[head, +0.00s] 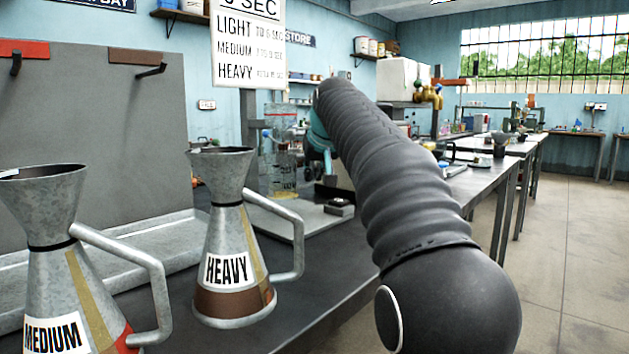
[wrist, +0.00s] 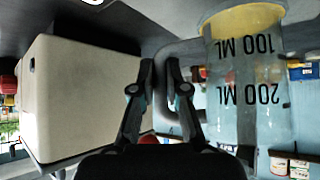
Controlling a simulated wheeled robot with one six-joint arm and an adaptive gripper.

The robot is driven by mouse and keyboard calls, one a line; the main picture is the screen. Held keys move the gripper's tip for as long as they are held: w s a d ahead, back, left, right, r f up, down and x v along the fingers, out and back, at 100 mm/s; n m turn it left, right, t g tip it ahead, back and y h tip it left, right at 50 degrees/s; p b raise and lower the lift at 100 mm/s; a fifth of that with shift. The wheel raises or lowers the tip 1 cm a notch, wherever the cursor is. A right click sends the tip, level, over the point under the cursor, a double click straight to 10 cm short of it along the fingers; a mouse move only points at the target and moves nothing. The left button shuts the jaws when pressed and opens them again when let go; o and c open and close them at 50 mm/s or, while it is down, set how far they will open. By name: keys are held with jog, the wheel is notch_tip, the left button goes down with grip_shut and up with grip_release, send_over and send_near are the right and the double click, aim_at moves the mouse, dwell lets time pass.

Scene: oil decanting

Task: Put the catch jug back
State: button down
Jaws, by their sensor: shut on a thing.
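The catch jug (wrist: 245,75) is a clear measuring jug marked 100 ML and 200 ML. It appears upside down on the right of the wrist view, with yellow oil at its base end. My gripper (wrist: 160,72) is shut on the jug's grey handle, left of the jug body in that view. In the head view, a clear vessel with yellow at its bottom (head: 284,170) shows beside the teal part of my gripper, in front of the sign post. My arm hides much of the gripper there, and the fingertips cannot be made out.
A metal HEAVY jug (head: 225,235) and a MEDIUM jug (head: 45,265) stand in the left foreground on the dark bench. A pale tray (head: 300,215) lies behind the HEAVY jug. A large white box (wrist: 85,90) fills the wrist view's left. Open floor lies at right.

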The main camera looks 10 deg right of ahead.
aim_at(314, 182)
jog(key=shift+w, duration=0.6)
jog(key=shift+f+b, duration=0.55)
jog(key=shift+f, duration=1.2)
jog(key=shift+f, duration=0.1)
jog(key=c, duration=1.2)
grip_release()
jog(key=v, duration=1.2)
jog(key=shift+p, duration=0.4)
